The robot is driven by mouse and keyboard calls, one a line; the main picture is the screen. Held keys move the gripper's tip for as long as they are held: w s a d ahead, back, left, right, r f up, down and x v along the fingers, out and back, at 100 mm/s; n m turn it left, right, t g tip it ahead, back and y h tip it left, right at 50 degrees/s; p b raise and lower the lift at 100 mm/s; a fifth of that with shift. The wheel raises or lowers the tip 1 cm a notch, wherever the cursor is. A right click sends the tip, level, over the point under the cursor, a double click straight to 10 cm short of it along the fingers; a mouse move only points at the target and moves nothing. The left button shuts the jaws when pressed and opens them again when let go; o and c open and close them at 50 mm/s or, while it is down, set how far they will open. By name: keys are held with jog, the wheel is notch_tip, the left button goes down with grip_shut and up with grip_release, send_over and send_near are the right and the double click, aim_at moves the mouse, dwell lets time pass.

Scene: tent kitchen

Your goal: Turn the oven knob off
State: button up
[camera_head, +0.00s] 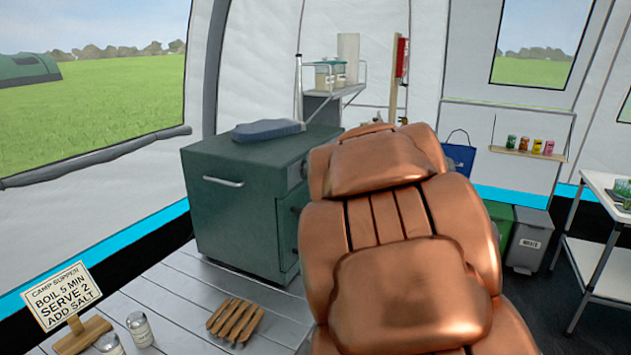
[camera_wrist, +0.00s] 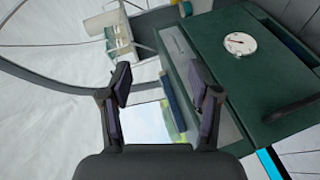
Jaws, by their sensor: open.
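The oven looks to be the dark green box (camera_head: 235,205) left of my copper arm in the head view. It also fills the right of the wrist view (camera_wrist: 222,75), tilted, with a round white dial gauge (camera_wrist: 240,43) and a dark bar handle (camera_wrist: 290,112) on one face. I cannot make out the oven knob clearly in either view. My gripper (camera_wrist: 160,80) is open and empty, with its two dark fingers apart and the right finger over or close to the box's edge. In the head view my arm hides the gripper and part of the box.
A blue-grey folded item (camera_head: 266,130) lies on the box top. A wire shelf (camera_head: 345,90) with containers stands behind. Wooden slats (camera_head: 235,319), salt shakers (camera_head: 139,328) and a sign (camera_head: 62,295) are on the near slatted table (camera_head: 190,290). A grey bin (camera_head: 529,242) stands right.

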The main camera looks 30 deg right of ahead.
jog(key=w+d+r+n+t+y+b, duration=0.45)
jog(key=w+n+t, duration=0.3)
jog(key=n, duration=0.65)
jog(key=s+a+f+n+g+y+b, duration=0.1)
jog(key=a+f+n+g+y+b, duration=0.4)
jog(key=f+n+y, duration=1.05)
jog(key=w+a+r+n+t+h+p, duration=0.1)
jog(key=w+a+r, duration=0.1)
jog(key=w+a, duration=0.2)
jog(key=shift+w+a+h, duration=0.35)
jog(key=shift+w+h, duration=0.05)
jog(key=shift+w, duration=0.85)
jog(key=shift+r+n+t, duration=0.1)
jog(key=shift+n+t, duration=0.15)
jog(key=shift+c, duration=0.2)
